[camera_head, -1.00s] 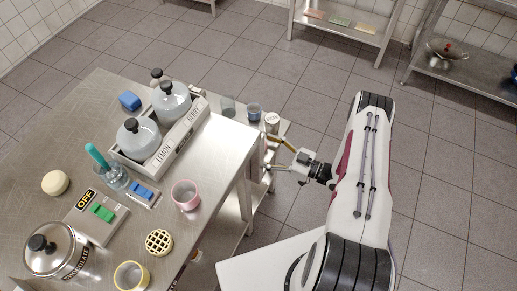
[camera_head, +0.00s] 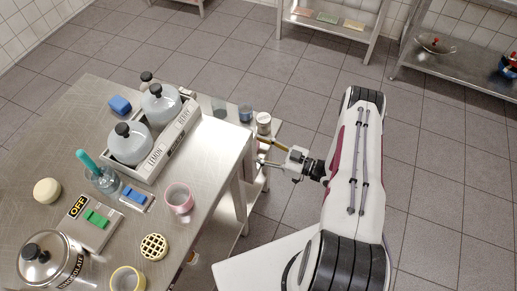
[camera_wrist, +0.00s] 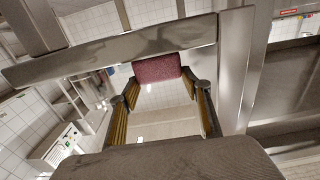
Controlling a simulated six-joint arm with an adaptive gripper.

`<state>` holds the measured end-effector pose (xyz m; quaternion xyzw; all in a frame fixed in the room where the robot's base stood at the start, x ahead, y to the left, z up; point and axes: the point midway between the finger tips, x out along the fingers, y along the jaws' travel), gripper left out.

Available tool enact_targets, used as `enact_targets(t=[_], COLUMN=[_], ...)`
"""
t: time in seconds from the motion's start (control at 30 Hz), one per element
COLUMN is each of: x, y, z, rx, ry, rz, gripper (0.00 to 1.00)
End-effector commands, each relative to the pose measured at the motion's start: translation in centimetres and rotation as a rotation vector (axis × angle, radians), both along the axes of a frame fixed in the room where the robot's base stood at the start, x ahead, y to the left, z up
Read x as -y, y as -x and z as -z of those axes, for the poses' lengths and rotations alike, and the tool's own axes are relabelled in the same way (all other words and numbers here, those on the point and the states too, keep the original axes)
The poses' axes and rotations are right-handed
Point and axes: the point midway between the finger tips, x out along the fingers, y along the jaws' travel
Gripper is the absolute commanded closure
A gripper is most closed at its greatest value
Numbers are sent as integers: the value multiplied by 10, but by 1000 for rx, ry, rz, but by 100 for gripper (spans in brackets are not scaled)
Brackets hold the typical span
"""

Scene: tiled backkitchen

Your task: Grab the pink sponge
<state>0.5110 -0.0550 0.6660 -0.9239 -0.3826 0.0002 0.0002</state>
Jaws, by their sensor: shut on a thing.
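The pink sponge (camera_wrist: 157,67), dark pink and block-shaped, sits between the two fingertips of my gripper (camera_wrist: 158,80) in the wrist view. The fingers, with yellowish inner sides, are closed against its two ends. In the head view my gripper (camera_head: 262,151) reaches in at the right edge of the steel table, beside the table's leg and below the tabletop level. The sponge cannot be made out in the head view.
The steel table (camera_head: 220,146) carries a crate (camera_head: 180,128) with lidded jars, a pink cup (camera_head: 178,198), a pot (camera_head: 47,256) and a switch box (camera_head: 95,222). A grey metal bar (camera_wrist: 115,52) crosses close in the wrist view.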

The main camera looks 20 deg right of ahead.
Motion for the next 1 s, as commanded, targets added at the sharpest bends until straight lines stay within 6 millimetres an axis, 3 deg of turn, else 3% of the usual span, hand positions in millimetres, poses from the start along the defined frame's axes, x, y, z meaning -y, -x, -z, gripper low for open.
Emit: enact_targets(t=[0.37,1.0], x=[1,0], y=[-1,0], z=[-35,-125], rx=[1,3], ry=[1,1], rz=[0,0], gripper=[61,61])
